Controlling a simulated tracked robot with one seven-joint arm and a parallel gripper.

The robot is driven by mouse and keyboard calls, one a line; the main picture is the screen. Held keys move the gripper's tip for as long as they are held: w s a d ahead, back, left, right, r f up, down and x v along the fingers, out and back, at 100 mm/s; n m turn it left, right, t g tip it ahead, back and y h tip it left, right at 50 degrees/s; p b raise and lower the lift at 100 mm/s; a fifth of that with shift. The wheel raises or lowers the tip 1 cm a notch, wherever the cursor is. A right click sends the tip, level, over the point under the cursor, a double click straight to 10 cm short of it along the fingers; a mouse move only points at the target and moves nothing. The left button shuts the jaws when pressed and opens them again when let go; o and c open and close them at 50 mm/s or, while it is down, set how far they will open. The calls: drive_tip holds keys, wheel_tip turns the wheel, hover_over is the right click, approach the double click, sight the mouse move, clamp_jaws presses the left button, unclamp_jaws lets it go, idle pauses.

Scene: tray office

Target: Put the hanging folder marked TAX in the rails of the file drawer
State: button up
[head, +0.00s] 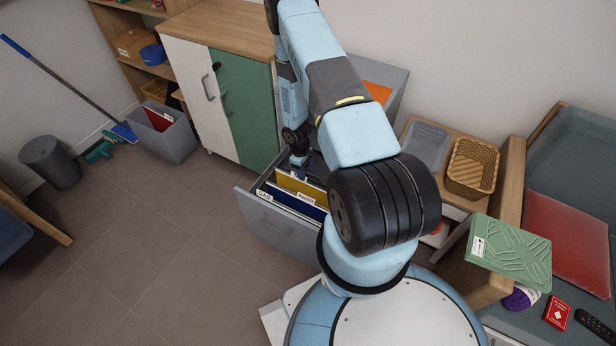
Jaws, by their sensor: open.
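The file drawer (277,222) is pulled open, its grey front facing the lower left. Inside it hang a blue folder (296,203) and a yellow folder (300,186), with small white labels on top.
A cabinet with white and green doors (242,107) stands behind the drawer. To the right are a wicker basket (473,167), a grey tray (427,146) and a green box (509,252). A waste bin (50,162) stands left. The floor left of the drawer is clear.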

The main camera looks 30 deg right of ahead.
drive_tip(key=shift+w+r, duration=0.1)
drive_tip(key=shift+r, duration=0.85)
